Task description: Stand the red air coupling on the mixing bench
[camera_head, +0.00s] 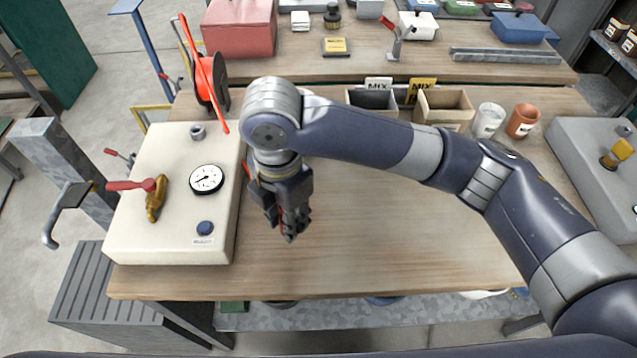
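My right gripper (288,230) comes in from the right and points down over the left part of the wooden mixing bench (390,235). Its dark fingers are close together, with a small red piece, the red air coupling (281,226), showing between them. Most of the coupling is hidden by the fingers, so I cannot tell its tilt or whether it touches the bench top. My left gripper is not in view.
A cream panel box (150,235) with a gauge (206,179) and red-handled valve stands left of the gripper. Bins (445,106), a white cup (488,120) and an orange cup (523,121) line the back. The bench's front middle is clear.

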